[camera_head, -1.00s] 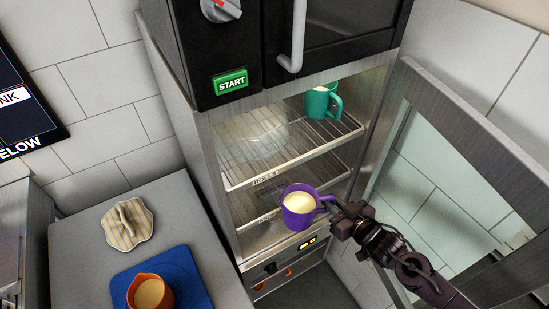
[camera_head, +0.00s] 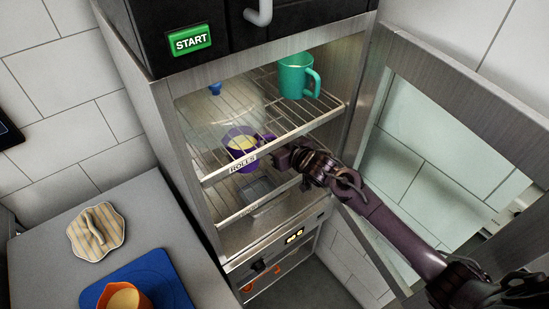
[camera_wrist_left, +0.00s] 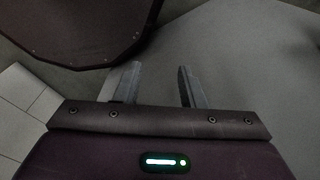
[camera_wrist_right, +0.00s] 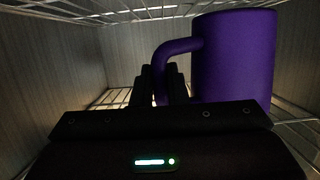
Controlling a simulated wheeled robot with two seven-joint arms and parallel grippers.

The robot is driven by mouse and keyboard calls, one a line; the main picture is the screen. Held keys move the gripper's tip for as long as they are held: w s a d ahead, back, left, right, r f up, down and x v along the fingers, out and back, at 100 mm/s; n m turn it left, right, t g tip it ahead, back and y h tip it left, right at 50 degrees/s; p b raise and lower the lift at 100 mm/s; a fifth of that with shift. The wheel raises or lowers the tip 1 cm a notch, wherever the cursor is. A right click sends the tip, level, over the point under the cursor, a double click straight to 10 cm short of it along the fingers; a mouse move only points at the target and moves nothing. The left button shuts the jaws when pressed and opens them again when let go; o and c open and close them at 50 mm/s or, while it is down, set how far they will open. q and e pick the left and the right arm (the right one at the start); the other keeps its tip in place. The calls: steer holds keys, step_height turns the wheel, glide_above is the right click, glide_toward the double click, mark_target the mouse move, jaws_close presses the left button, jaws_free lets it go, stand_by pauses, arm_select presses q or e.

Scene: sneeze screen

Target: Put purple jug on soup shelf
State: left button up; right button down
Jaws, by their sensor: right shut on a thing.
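The purple jug (camera_head: 232,152) with pale yellow contents is inside the open cabinet, seen through the wires of the upper shelf (camera_head: 300,115). My right gripper (camera_head: 270,143) is shut on its handle. In the right wrist view the jug (camera_wrist_right: 235,60) is upright, with wire rack above and below it. Whether its base touches the lower shelf (camera_head: 262,200) is hidden. The upper shelf's label reads like "ROLLS"; the lower label is too small to read. My left gripper (camera_wrist_left: 160,85) is open and empty, seen only in the left wrist view.
A teal mug (camera_head: 296,77) stands on the upper shelf at the right, near a clear dome (camera_head: 215,110) with a blue knob. The cabinet door (camera_head: 440,140) stands open on the right. An orange jug (camera_head: 124,298) on a blue mat (camera_head: 165,275) and a striped cloth (camera_head: 97,232) lie left.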

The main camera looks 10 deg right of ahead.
steer(key=shift+f+b, duration=1.65)
steer(key=shift+b, duration=0.15)
steer(key=shift+r, duration=0.1)
steer(key=c, duration=1.4)
jaws_free()
steer(key=shift+f, duration=0.25)
steer(key=shift+c, duration=0.2)
steer(key=shift+r, duration=0.15)
steer(key=b+v, duration=0.1)
steer(key=v, duration=1.1)
steer(key=shift+b, duration=0.3)
steer(key=shift+s+a, duration=0.1)
